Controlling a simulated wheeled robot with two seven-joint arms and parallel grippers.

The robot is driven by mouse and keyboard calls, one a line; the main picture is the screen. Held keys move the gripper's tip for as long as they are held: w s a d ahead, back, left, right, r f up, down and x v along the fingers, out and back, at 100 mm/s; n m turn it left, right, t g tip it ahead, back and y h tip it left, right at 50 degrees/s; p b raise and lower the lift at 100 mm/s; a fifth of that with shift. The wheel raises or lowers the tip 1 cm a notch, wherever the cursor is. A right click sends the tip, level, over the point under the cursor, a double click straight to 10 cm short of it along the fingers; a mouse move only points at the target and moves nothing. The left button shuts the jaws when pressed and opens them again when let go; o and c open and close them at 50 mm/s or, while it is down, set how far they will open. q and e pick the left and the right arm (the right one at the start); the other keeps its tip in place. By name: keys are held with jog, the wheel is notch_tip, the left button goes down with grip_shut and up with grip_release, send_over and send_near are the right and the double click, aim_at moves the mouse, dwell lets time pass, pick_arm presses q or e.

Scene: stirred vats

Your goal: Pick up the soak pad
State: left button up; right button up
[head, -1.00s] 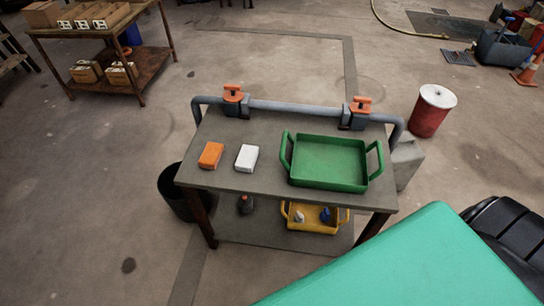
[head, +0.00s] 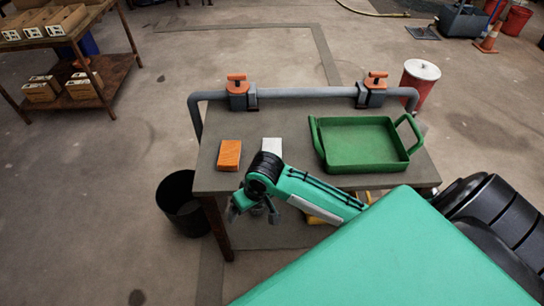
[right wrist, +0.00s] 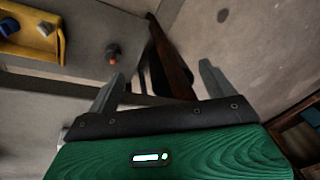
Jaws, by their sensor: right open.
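Two small blocks lie on the grey table top (head: 290,115) in the head view: an orange one (head: 229,155) and a white one (head: 272,145). I cannot tell for sure which is the soak pad. The white block is partly hidden behind my right arm. My right gripper (head: 254,212) is open and empty in front of the table's near edge, below and nearer than both blocks and touching neither. In the right wrist view its two fingers (right wrist: 162,78) stand apart with nothing between them. My left gripper is not in view.
A green tray (head: 363,165) stands right of the blocks. A grey pipe with orange-handled valves (head: 237,92) runs along the back. A black bin (head: 184,215) stands at the left.

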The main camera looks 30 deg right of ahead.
jog(key=w+d+r+m, duration=0.1)
jog(key=w+d+r, duration=0.1)
jog(key=w, duration=0.1)
jog(key=w+d+r+m+g+h, duration=0.1)
jog(key=w+d+r, duration=0.1)
jog(key=w+d, duration=0.1)
jog(key=w+d+r+m, duration=0.1)
jog(key=w+d+r, duration=0.2)
jog(key=shift+d, duration=0.1)
jog(key=w+d+r+m+g+h, duration=0.1)
jog(key=w+d+r+m, duration=0.35)
jog(key=d+r, duration=0.35)
send_over(272, 150)
jog(key=f, duration=0.4)
jog(key=f+b, duration=0.1)
jog(key=f, duration=0.2)
jog(key=shift+d+f, duration=0.2)
jog(key=shift+f, duration=0.2)
notch_tip(272, 150, down, 6)
jog(key=shift+w+a+r, duration=0.15)
jog(key=shift+r, duration=0.1)
jog(key=shift+f, duration=0.35)
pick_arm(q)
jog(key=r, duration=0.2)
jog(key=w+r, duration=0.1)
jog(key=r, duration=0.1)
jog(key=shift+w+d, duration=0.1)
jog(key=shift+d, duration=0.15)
pick_arm(e)
jog(key=c, duration=1.1)
